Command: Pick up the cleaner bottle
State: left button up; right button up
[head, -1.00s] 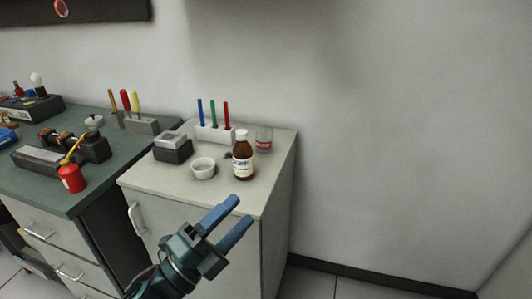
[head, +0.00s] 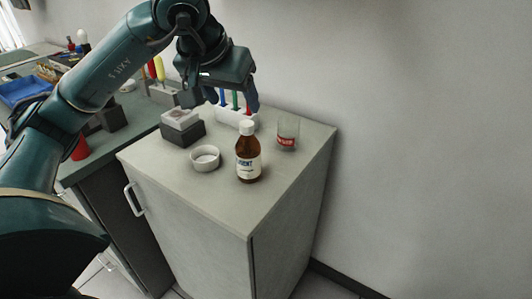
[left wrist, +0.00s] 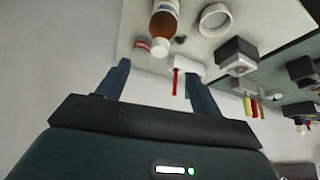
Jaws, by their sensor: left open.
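The cleaner bottle is most likely the brown bottle (head: 248,158) with a white cap and white label; it stands upright on the light cabinet top (head: 218,188). In the left wrist view the bottle (left wrist: 166,22) shows at the top, beyond the fingertips. My left gripper (head: 225,104) is open and empty, above the back of the cabinet, behind and above the bottle and not touching it. Its two fingers also show apart in the left wrist view (left wrist: 157,72). My right gripper is not in view.
A glass jar (head: 288,133) with a red label stands right of the bottle, and a white bowl (head: 205,158) left of it. A white holder (head: 236,118) with coloured pens is behind, partly under my gripper. A dark block (head: 183,133) stands back left. The cabinet's front is clear.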

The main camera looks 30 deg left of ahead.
aim_at(245, 125)
pick_arm(q)
jog(key=x, duration=0.7)
jog(key=shift+f, duration=0.25)
jog(key=shift+p+x, duration=0.4)
jog(key=shift+x, duration=2.3)
jog(key=shift+w+r, duration=0.1)
jog(key=shift+c, duration=0.5)
grip_shut()
